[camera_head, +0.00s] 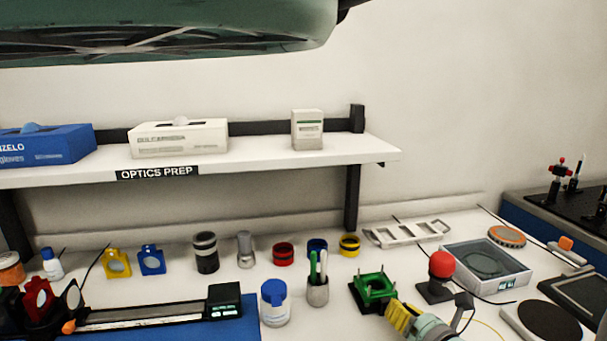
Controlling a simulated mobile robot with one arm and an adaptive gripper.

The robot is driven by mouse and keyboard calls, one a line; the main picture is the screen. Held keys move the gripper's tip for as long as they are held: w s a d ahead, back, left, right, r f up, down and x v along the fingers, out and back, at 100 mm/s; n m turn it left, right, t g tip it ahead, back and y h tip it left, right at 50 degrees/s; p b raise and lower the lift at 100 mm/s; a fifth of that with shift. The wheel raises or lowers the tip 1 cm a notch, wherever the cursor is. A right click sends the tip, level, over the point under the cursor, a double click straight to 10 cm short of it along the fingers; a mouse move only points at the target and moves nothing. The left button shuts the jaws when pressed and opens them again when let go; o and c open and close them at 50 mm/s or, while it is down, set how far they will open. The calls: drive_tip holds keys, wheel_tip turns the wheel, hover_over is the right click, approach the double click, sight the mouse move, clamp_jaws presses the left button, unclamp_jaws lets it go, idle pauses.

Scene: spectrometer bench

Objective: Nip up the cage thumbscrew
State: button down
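A green cage mount (374,288) with thin upright rods stands on the bench right of centre. The thumbscrew is too small to make out on it. My gripper (403,317) enters from the bottom edge, with a yellow ribbed part close to the mount's lower right side. I cannot tell whether it touches the mount. Most of the gripper is cut off by the frame, so I cannot see whether its fingers are apart or what is between them.
A red-knobbed post (440,266) stands close right of the gripper, beside a clear-lidded case (487,268). A pen cup (317,289) and a blue-lidded jar (275,303) stand left of the mount. A shelf (270,155) overhangs the back. Thin cables cross the right side.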

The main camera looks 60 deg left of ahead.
drive_tip(key=shift+x, duration=0.85)
drive_tip(key=shift+a+r, duration=0.1)
drive_tip(key=shift+r, duration=0.05)
drive_tip(key=shift+f, duration=0.35)
drive_tip(key=shift+w+d+f+b, duration=0.4)
drive_tip(key=shift+w+f+b, duration=0.3)
drive_tip(key=shift+b, duration=0.45)
drive_tip(key=shift+w+r, duration=0.15)
drive_tip(key=shift+w, duration=0.05)
drive_tip(key=shift+w+d+r, duration=0.15)
drive_tip(key=shift+w+r, duration=0.1)
drive_tip(key=shift+w, duration=0.05)
drive_tip(key=shift+s+d+r+b, duration=0.1)
drive_tip(key=shift+s+d+b, duration=0.25)
drive_tip(key=shift+d, duration=0.55)
drive_tip(key=shift+s+d+b, duration=0.1)
drive_tip(key=shift+s+d, duration=0.4)
drive_tip(key=shift+d, duration=0.4)
drive_tip(key=shift+s+d+r+b, duration=0.1)
drive_tip(key=shift+s+d+b, duration=0.25)
drive_tip(key=shift+d, duration=0.55)
